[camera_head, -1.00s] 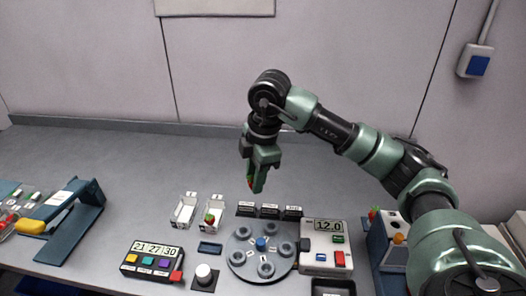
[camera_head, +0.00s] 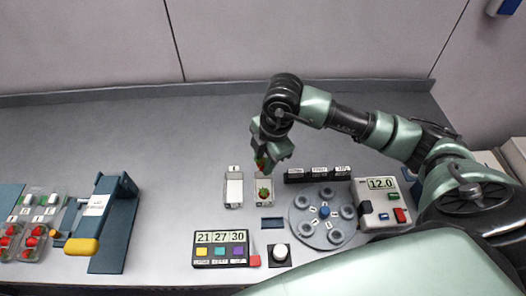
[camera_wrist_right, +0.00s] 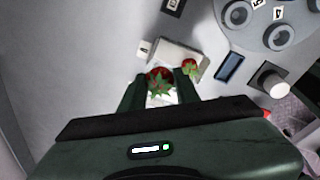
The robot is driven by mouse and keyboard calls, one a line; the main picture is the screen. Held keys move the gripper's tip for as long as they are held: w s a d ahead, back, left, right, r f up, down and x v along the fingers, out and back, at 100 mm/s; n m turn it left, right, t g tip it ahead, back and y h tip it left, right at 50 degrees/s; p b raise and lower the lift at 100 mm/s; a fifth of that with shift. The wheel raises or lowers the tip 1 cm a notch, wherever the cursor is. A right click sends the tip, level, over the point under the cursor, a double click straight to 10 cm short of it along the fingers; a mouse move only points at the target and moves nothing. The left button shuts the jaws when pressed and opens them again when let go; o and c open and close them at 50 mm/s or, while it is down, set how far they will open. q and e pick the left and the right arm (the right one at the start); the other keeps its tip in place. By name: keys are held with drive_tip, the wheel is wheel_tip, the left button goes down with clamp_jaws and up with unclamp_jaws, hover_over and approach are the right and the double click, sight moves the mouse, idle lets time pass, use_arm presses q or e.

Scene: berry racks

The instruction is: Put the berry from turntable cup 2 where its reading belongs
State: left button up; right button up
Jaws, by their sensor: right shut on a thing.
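My right gripper (camera_head: 268,156) is shut on a red berry (camera_head: 261,162) and holds it above the far end of the right-hand white tray. In the right wrist view the held berry (camera_wrist_right: 158,80), with green leaves, sits between the two fingers. The right-hand tray (camera_head: 265,203) holds another red berry (camera_head: 264,193) with a green top. The left-hand white tray (camera_head: 234,190) looks empty. The grey turntable (camera_head: 325,233) has several cups around a blue hub, and no berry shows in them. A device (camera_head: 366,206) beside it reads 12.0. My left gripper is not in view.
A panel (camera_head: 221,261) showing 21, 27 and 30 stands in front of the trays. A white knob (camera_head: 280,252) and a small blue tray (camera_head: 272,223) lie near the turntable. A blue stand (camera_head: 115,225) and punnets of berries are at left.

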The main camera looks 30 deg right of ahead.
drive_tip(key=shift+s+d+f+b, duration=0.1)
drive_tip(key=shift+s+f+b, duration=0.1)
drive_tip(key=shift+f+b, duration=0.3)
wheel_tip(320, 180, down, 3)
drive_tip(key=shift+w+r+b, duration=0.1)
drive_tip(key=shift+w+b, duration=0.05)
drive_tip(key=shift+b, duration=0.7)
drive_tip(key=shift+f+b, duration=0.75)
drive_tip(key=shift+f, duration=0.05)
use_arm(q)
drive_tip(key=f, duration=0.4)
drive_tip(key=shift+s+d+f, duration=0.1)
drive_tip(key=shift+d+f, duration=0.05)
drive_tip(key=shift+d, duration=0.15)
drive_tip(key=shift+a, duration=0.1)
use_arm(e)
drive_tip(key=o, duration=0.8)
drive_tip(key=shift+c, duration=0.2)
